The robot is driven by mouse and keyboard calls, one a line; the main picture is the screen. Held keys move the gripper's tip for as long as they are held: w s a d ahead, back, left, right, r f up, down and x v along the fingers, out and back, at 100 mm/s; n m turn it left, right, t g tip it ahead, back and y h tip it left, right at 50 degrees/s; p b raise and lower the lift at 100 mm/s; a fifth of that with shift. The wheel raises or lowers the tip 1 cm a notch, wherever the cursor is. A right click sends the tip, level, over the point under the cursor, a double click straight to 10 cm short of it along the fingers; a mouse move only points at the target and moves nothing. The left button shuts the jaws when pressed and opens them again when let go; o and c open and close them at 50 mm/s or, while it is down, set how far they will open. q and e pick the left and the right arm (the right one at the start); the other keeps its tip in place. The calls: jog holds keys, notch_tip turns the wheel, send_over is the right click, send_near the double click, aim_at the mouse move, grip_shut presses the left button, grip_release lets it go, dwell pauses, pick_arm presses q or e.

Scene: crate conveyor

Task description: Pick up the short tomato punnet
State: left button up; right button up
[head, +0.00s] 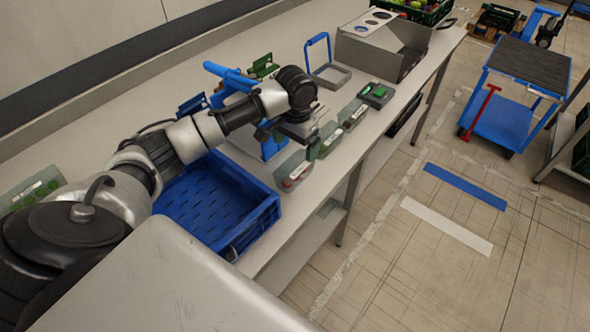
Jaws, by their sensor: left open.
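A clear, low punnet with reddish contents (292,176) lies near the front edge of the counter, just right of the blue crate; it looks like the short tomato punnet, though its contents are small and partly unclear. My left gripper (302,138) hangs above and just behind it, open, with nothing visible between the fingers. It seems apart from the punnet, but the exact height is hard to tell. The arm and gripper hide part of the counter behind. My right gripper is not in view.
An empty blue crate (207,205) stands left of the punnet. A grey scale with a blue frame (330,75) and a metal box (372,52) stand farther back.

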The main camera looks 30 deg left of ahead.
aim_at(295, 160)
pick_arm(q)
jog(key=shift+s+d+f, duration=0.1)
jog(key=shift+s+f, duration=0.05)
jog(key=shift+f, duration=0.5)
notch_tip(295, 160, down, 5)
jog(key=shift+s+r+p, duration=0.1)
jog(key=shift+r+p, duration=0.1)
jog(key=shift+p, duration=0.6)
jog(key=shift+f, duration=0.35)
jog(key=shift+c, duration=0.2)
jog(key=c, duration=1)
